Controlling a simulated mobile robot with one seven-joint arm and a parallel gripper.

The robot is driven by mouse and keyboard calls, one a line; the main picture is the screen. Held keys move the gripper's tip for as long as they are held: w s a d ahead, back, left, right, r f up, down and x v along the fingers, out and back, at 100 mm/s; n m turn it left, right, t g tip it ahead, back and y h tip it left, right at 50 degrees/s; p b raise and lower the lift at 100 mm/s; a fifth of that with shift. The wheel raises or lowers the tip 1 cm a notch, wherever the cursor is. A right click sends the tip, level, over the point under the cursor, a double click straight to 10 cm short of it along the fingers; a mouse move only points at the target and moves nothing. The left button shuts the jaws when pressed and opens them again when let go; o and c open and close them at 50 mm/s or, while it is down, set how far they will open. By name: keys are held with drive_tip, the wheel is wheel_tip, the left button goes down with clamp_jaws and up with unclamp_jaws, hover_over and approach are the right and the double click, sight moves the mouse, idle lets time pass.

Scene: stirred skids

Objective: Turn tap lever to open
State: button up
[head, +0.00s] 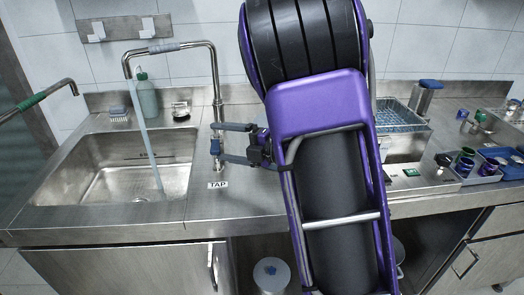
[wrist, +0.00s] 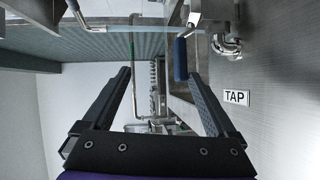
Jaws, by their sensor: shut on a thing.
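The tap is a tall steel pipe (head: 216,75) behind the sink's right side, with a spout arching left over the basin. A pale blue water stream (head: 150,140) runs from the spout into the basin. The blue tap lever (head: 215,147) is low on the pipe, between my fingertips; it also shows in the wrist view (wrist: 180,60), beside my right-hand finger. My gripper (head: 217,143) reaches in from the right, with its fingers apart around the lever and shut on it. A "TAP" label (head: 217,184) lies on the counter in front.
The steel sink (head: 100,170) is left of the tap. A soap bottle (head: 147,96) and small dish (head: 180,110) stand behind it. A wire basket (head: 400,115) and blue trays (head: 490,165) are on the right counter. A second pipe with a green band (head: 32,101) juts in at left.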

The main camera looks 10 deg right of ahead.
drive_tip(key=f+v, duration=0.1)
drive_tip(key=v, duration=0.9)
idle(0.6)
drive_tip(key=shift+d, duration=0.1)
